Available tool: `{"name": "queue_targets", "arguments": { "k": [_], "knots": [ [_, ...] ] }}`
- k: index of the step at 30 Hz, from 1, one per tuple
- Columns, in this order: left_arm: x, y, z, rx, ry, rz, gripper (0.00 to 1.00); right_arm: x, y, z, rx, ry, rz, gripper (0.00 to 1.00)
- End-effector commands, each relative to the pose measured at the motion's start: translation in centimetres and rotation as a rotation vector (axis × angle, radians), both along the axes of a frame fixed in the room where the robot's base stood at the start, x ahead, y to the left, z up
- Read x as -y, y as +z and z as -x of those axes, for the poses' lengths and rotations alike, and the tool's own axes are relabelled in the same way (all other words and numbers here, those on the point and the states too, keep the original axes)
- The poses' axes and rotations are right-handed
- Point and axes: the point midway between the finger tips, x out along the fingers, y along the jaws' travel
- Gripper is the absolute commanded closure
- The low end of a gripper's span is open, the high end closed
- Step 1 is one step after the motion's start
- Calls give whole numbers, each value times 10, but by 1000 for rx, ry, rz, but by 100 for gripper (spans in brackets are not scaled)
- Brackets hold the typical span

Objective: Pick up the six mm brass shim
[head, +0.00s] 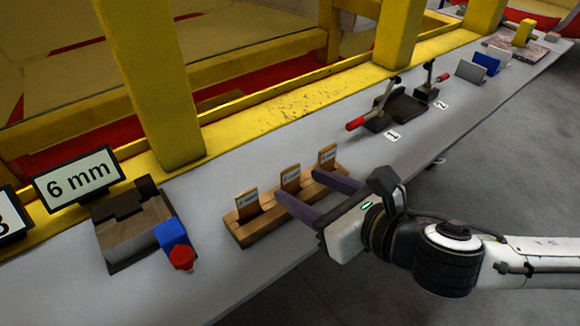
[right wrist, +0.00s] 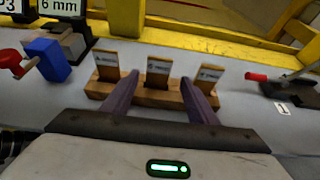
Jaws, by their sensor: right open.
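Three brass shims with small white labels stand upright in a wooden rack (head: 248,237) on the grey bench. In the head view they are the left shim (head: 247,204), the middle shim (head: 290,178) and the right shim (head: 327,158). The label print is too small to read, so I cannot tell which is six mm. My right gripper (head: 296,184) is open and empty at the rack's near side. In the right wrist view its fingers (right wrist: 159,80) point towards the rack, one on each side of the middle shim (right wrist: 157,68). My left gripper is not in view.
A "6 mm" sign (head: 78,178) stands behind a grey fixture (head: 128,239) with a blue block (head: 172,237) and red knob. Red-handled clamps (head: 402,106) stand to the right. A yellow frame (head: 270,117) runs along the bench's back.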

Motion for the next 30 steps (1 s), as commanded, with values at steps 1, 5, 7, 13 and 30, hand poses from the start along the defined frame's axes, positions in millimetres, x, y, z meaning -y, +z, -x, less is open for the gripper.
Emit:
{"name": "queue_targets", "arguments": {
  "k": [1, 5, 7, 13, 30],
  "knots": [
    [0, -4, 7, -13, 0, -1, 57, -6, -3, -6, 0, 1, 0, 47],
    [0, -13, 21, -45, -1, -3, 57, -16, -10, -20, 0, 1, -2, 47],
    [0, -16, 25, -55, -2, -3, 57, -19, -13, -24, -1, 0, -2, 47],
    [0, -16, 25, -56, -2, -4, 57, -30, -20, -39, -1, 0, -3, 47],
    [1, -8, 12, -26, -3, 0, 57, -48, -33, -65, -2, -1, -2, 55]
  ]
}}
